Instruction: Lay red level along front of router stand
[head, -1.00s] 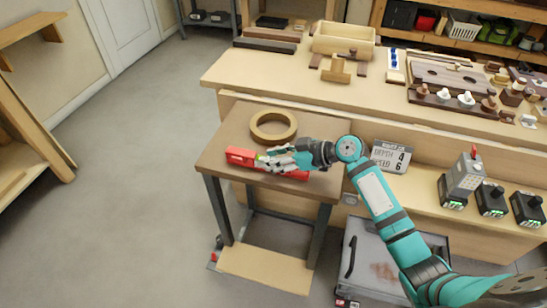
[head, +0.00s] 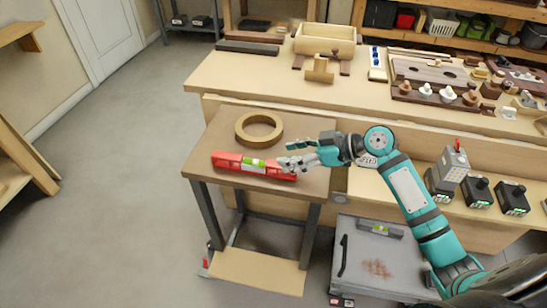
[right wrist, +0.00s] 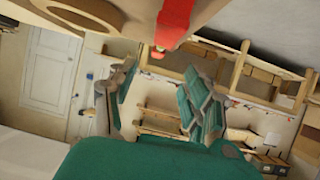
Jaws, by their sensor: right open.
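A red level (head: 228,163) with a pale green-yellow vial window lies flat on the brown top of the router stand (head: 222,132). It runs roughly along the front edge, set slightly back from it. My right gripper (head: 284,166) is at the level's right end, its fingers partly hiding that end. In the right wrist view the teal fingers (right wrist: 160,95) are spread with nothing between them. The red level (right wrist: 172,25) shows at the top of that view, outside the fingers. My left gripper is not in view.
A tan ring (head: 243,136) lies on the stand behind the level. The long workbench (head: 225,85) stands behind, with a sign partly hidden by my arm. A grey case (head: 360,255) stands on the floor at right. Floor to the left is clear.

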